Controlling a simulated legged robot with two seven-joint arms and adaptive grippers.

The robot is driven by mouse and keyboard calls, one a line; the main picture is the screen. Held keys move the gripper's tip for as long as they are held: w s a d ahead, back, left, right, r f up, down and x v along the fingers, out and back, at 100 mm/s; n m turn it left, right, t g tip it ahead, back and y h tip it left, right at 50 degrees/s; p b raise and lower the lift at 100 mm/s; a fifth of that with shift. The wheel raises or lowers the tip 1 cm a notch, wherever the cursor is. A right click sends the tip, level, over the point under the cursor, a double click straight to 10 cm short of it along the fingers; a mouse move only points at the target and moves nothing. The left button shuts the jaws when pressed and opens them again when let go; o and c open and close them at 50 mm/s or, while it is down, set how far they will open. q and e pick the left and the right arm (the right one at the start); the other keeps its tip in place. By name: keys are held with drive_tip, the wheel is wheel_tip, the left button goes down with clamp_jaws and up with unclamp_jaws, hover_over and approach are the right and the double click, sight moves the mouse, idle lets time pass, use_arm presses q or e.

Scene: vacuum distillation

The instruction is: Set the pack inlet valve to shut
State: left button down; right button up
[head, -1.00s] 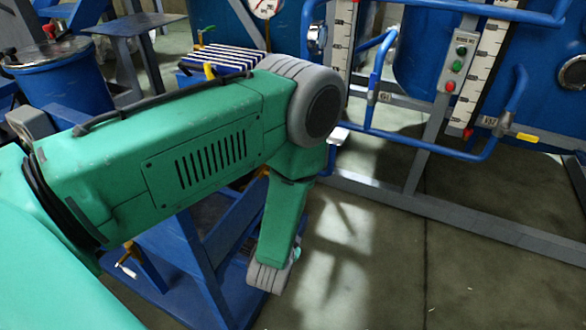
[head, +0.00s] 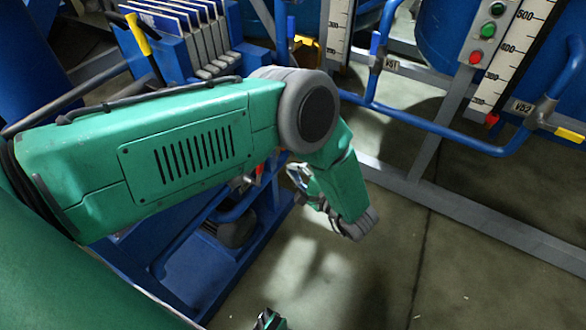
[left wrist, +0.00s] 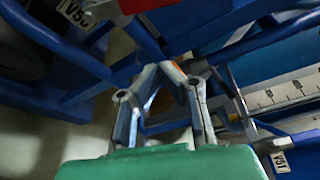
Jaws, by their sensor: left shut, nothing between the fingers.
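My left gripper (head: 306,186) is shut and empty, low beside the blue frame under the plate pack (head: 180,35). In the left wrist view its fingers (left wrist: 164,76) converge in front of blue pipes and bars. No label names the pack inlet valve, so I cannot tell which valve it is. A yellow lever (head: 138,35) stands at the pack's left end. A small red part (head: 259,174) shows behind my left arm, partly hidden. A green and black tip (head: 268,320) at the bottom edge may be my right gripper; its jaws cannot be made out.
A blue-handled valve (head: 375,43) has tag V51 (head: 391,66). A yellow-handled valve (head: 570,135) has tag V52 (head: 522,106). Tag V53 (left wrist: 76,12) shows in the left wrist view. Blue pipes and a grey frame stand right. The floor (head: 370,270) in front is clear.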

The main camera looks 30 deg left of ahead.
sight(260, 169)
use_arm(q)
drive_tip(key=b+x, duration=0.2)
drive_tip(key=x, duration=0.5)
drive_tip(key=shift+s+a+r, duration=0.1)
drive_tip(key=shift+s+r, duration=0.15)
drive_tip(key=shift+s, duration=0.3)
drive_tip(key=shift+s+r, duration=0.2)
drive_tip(key=shift+s, duration=0.4)
drive_tip(key=shift+s+a+r, duration=0.1)
drive_tip(key=shift+s+r, duration=0.15)
drive_tip(key=shift+s, duration=0.3)
use_arm(e)
drive_tip(key=shift+f, duration=0.9)
use_arm(q)
drive_tip(key=shift+p, duration=0.3)
use_arm(e)
drive_tip(key=shift+d, duration=0.1)
